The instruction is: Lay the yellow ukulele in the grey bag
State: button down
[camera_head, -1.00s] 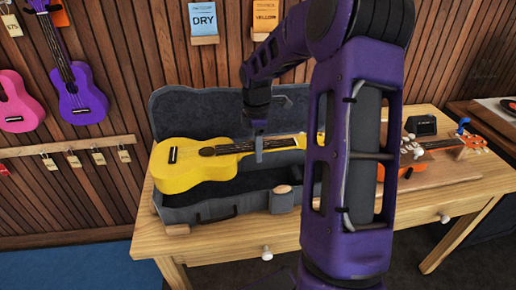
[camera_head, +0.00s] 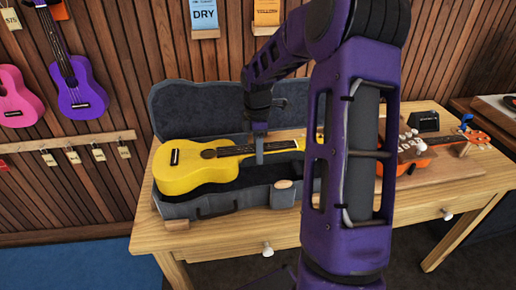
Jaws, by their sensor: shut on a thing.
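The yellow ukulele (camera_head: 195,168) is over the open grey bag (camera_head: 238,197), its body toward the left and its neck pointing right. The bag lies on the wooden table with its dark lined lid raised behind. My gripper (camera_head: 259,157) is shut on the ukulele's neck from above. The body overlaps the left end of the bag; I cannot tell whether it touches the bag's rim or lining. Part of the bag's inside shows below the neck. My purple arm hides the right end of the neck.
The wooden table (camera_head: 230,243) carries the bag. An orange ukulele (camera_head: 416,158) lies at the right, partly behind my arm, near a small black device (camera_head: 424,121). Pink (camera_head: 18,97) and purple (camera_head: 79,95) ukuleles hang on the slatted wall above a tag rail.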

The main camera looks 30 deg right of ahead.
jog(key=shift+f+b, duration=0.75)
jog(key=shift+f, duration=0.7)
jog(key=shift+f+b, duration=1.1)
jog(key=shift+f, duration=1.15)
jog(key=shift+c, duration=1.2)
grip_release()
jog(key=shift+r, duration=0.1)
jog(key=shift+r+p, duration=0.95)
jog(key=shift+p, duration=0.05)
